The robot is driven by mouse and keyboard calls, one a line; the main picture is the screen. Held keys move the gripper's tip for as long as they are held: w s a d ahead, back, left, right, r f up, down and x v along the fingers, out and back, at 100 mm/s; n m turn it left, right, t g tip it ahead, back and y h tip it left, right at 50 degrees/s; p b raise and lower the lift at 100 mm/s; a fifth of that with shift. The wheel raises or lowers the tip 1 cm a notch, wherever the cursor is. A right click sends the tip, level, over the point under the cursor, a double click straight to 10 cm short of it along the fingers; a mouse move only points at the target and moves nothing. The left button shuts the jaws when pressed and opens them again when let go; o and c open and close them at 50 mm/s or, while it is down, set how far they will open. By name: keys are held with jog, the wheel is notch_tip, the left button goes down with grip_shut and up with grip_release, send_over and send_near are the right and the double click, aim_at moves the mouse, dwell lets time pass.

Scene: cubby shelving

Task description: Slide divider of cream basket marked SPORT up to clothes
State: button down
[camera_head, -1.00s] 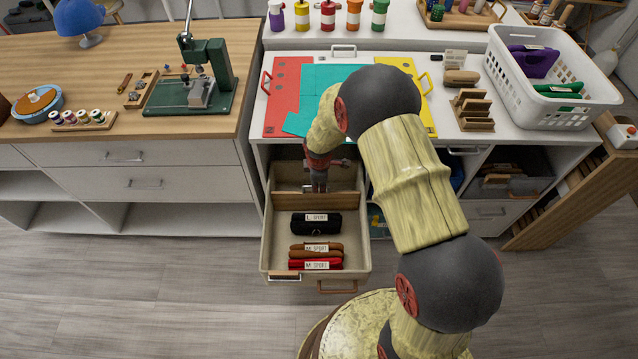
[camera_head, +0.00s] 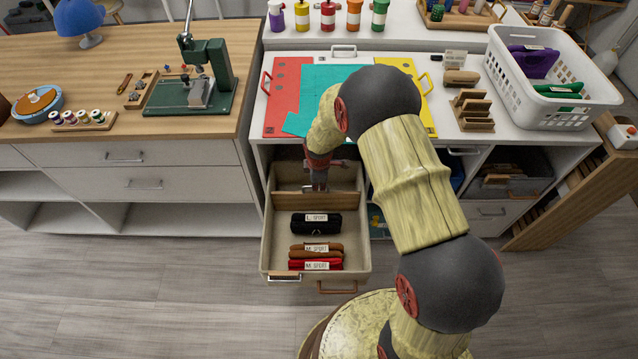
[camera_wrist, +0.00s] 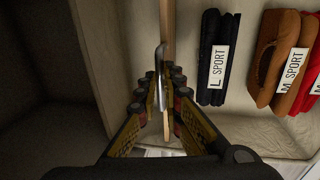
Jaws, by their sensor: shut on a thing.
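The cream basket (camera_head: 266,240) is pulled out from under the white counter. Its wooden divider (camera_head: 350,199) runs across it, behind the folded clothes. The divider shows as an upright wooden strip in the wrist view (camera_wrist: 167,30). My gripper (camera_head: 319,187) reaches down into the basket and is shut on the divider; its fingers (camera_wrist: 160,92) flank the divider's metal-looking grip piece. Black clothes marked L SPORT (camera_head: 316,226) lie nearest the divider, with a narrow gap in the wrist view (camera_wrist: 212,60). Brown clothes (camera_head: 300,248) and red clothes (camera_head: 330,265), marked M SPORT, lie further forward.
The compartment behind the divider looks empty. My arm covers the area right of the basket. The counter above holds coloured boards (camera_head: 288,95) and a white crate (camera_head: 540,105). A grey bin (camera_head: 510,188) sits in a cubby at right. The floor at left is clear.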

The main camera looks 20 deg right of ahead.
jog(key=s+a+p, duration=0.1)
jog(key=s+a, duration=0.2)
jog(key=s, duration=0.7)
jog(key=shift+s+a, duration=0.2)
jog(key=shift+s, duration=0.05)
jog(key=c, duration=1.9)
grip_release()
jog(key=r, duration=0.4)
jog(key=s+r, duration=0.1)
jog(key=r, duration=0.2)
jog(key=s+r, duration=0.1)
jog(key=r, duration=0.3)
jog(key=shift+s+a+r, duration=0.1)
jog(key=shift+a+r, duration=0.25)
